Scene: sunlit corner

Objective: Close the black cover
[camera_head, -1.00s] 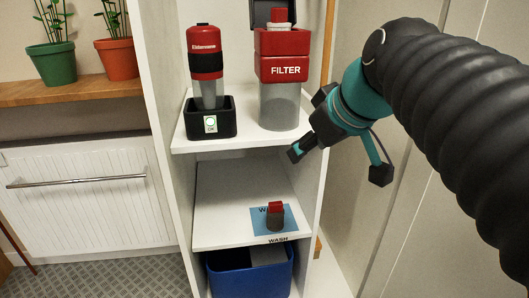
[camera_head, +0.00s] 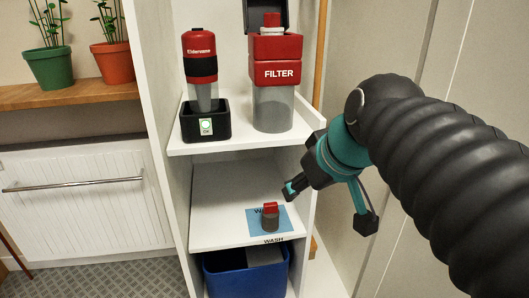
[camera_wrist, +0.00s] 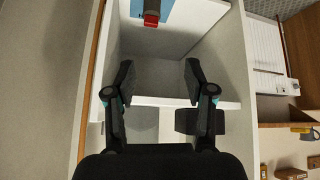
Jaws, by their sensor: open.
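The black cover (camera_head: 266,15) stands raised and open at the top of the red filter unit (camera_head: 277,58), behind its small red cap (camera_head: 271,24). The unit has a clear grey canister (camera_head: 272,108) and stands on the upper shelf. My gripper (camera_head: 288,191) is below and to the right of the unit, near the right front side of the shelf, apart from the cover. In the wrist view my gripper (camera_wrist: 160,82) has its two fingers spread with nothing between them. The cover is not identifiable in the wrist view.
A red and black handheld vacuum (camera_head: 201,65) stands in a black dock (camera_head: 206,122) left of the filter unit. On the lower shelf (camera_head: 215,200), a red-topped grey part (camera_head: 270,217) sits on a blue mat (camera_head: 285,222). A blue bin (camera_head: 246,276) stands below.

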